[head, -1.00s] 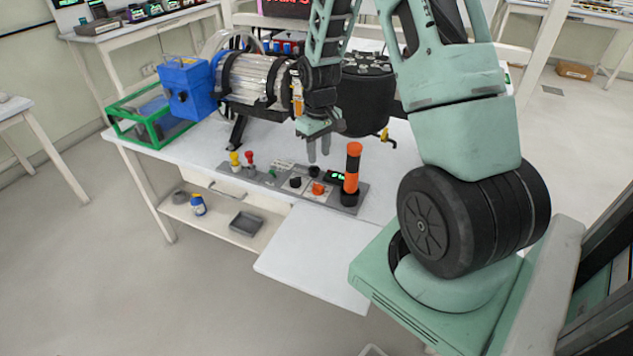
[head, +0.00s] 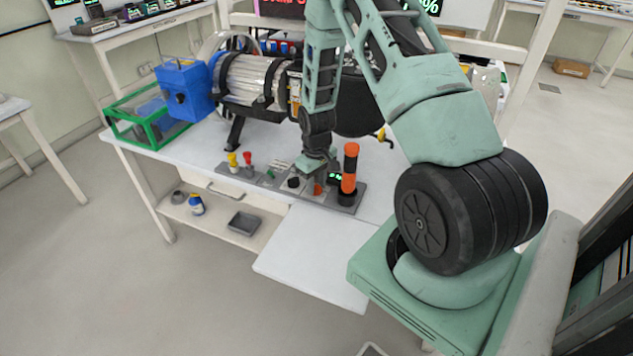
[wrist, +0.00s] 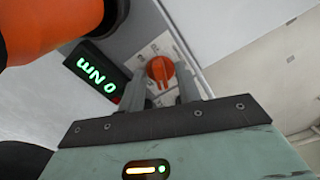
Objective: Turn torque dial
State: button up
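The torque dial is a round orange knob (head: 318,189) on the grey control panel (head: 268,183) at the front of the table. In the wrist view the orange dial (wrist: 161,70) shows just beyond and between my fingertips. My gripper (head: 316,180) points down over the dial in the head view and partly hides it. In the wrist view my gripper (wrist: 160,92) is open, one finger on each side of the dial's near edge. I cannot tell whether the fingers touch it. The small display (wrist: 97,76) beside it reads 0 Nm in green.
An orange and black post (head: 349,175) stands upright just right of my gripper; its orange body (wrist: 40,25) looms close in the wrist view. A black knob (head: 293,182) and red and yellow knobs (head: 233,160) sit to the left. A large cylindrical rig (head: 250,80) stands behind.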

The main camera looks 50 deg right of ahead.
grip_shut()
jog(key=shift+m, duration=0.4)
jog(key=m, duration=0.3)
jog(key=shift+m+b, duration=0.3)
jog(key=shift+w+a+m, duration=0.1)
jog(key=shift+m, duration=2.1)
jog(key=shift+o, duration=0.3)
grip_release()
jog(key=shift+r, duration=0.1)
